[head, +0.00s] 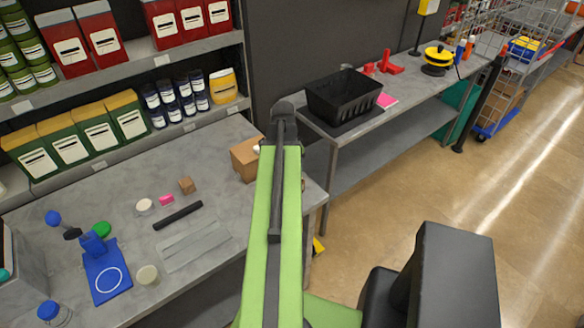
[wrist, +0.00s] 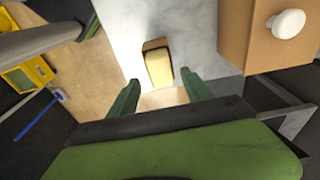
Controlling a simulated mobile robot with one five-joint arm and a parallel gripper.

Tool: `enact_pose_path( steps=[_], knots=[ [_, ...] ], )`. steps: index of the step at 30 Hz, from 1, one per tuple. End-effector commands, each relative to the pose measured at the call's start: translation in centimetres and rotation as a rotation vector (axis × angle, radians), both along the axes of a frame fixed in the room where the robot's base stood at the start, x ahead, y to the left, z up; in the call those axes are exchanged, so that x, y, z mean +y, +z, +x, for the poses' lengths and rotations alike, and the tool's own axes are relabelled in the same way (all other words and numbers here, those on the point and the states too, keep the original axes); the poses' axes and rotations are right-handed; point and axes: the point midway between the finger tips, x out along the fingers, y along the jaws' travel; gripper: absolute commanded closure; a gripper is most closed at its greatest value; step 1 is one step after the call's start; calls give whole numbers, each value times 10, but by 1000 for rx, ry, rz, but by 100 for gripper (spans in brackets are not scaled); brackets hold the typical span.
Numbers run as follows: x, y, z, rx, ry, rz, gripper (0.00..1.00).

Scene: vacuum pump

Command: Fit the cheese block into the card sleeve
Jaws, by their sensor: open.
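The pale yellow cheese block (wrist: 159,70) lies on the grey counter in the wrist view. A brown card piece (wrist: 155,44), which looks like the card sleeve, is at its far end. I cannot tell how much of the block is inside it. My gripper (wrist: 160,78) is open, with a green finger on each side of the block's near end in the picture. No contact shows between fingers and block. In the head view my arm hides the gripper, the block and the sleeve.
A cardboard box (head: 244,160) with a white knob (wrist: 286,23) stands close on the right in the wrist view. The counter edge is near. Small items, a dark bar (head: 178,215) and a blue stand (head: 102,270) lie further left. A black crate (head: 345,95) stands on the far bench.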

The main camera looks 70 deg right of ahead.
Motion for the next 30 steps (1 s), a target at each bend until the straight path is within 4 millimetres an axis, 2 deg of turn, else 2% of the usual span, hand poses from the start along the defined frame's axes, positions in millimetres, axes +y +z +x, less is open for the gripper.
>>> enact_pose_path(
  steps=[1,9,12,16,26,28,29,30],
  knots=[
    [1,21,1,0,0,0,42],
    [7,81,4,0,1,0,42],
    [9,98,6,0,1,0,42],
    [10,106,6,0,0,0,42],
    [11,103,8,1,5,0,42],
    [18,103,24,0,51,4,42],
    [25,103,37,1,93,7,42],
    [37,103,60,2,165,12,42]
  ],
)
